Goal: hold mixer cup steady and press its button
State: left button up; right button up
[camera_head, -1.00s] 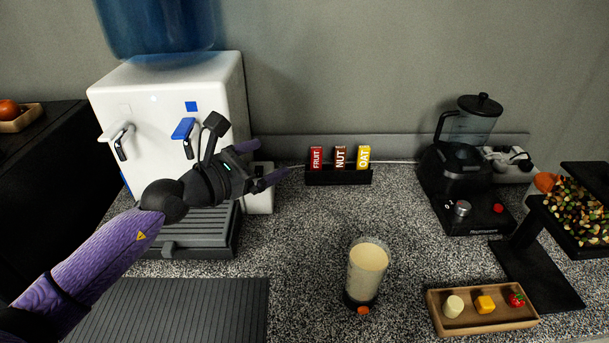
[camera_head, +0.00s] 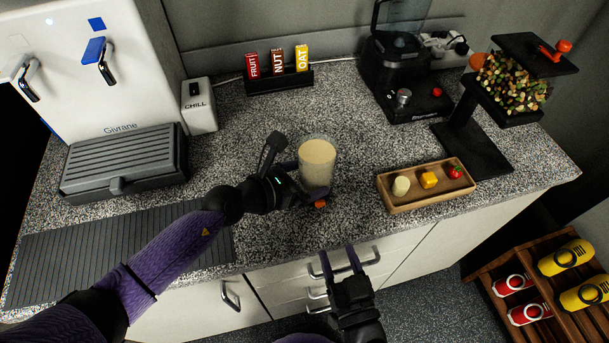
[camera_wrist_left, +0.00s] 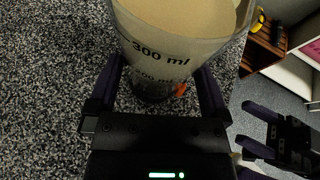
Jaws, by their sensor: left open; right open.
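The mixer cup (camera_head: 318,155) is clear, filled with a beige drink, and stands upright on the counter near its front edge. Its orange button (camera_head: 320,204) is low on the front of its dark base. My left gripper (camera_head: 306,180) is open, low at the cup, with a finger on either side. The left wrist view shows the cup (camera_wrist_left: 172,50) between both fingers, with the button (camera_wrist_left: 181,90) near the right finger; I cannot tell whether they touch it. My right gripper (camera_head: 339,254) is open and empty, in front of the counter edge, its fingers pointing up the picture.
A wooden tray (camera_head: 392,202) with small food pieces lies right of the cup. A black stand (camera_head: 470,140), a blender (camera_head: 392,70), a bar rack (camera_head: 278,85) and a water dispenser (camera_head: 120,155) surround the counter. Drawer handles (camera_head: 345,265) are near my right gripper.

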pick_arm(q)
jog(key=shift+w+d, duration=0.1)
grip_shut()
pick_arm(e)
grip_shut()
dwell(0.3)
pick_arm(q)
jog(key=shift+f, duration=0.1)
dwell(1.3)
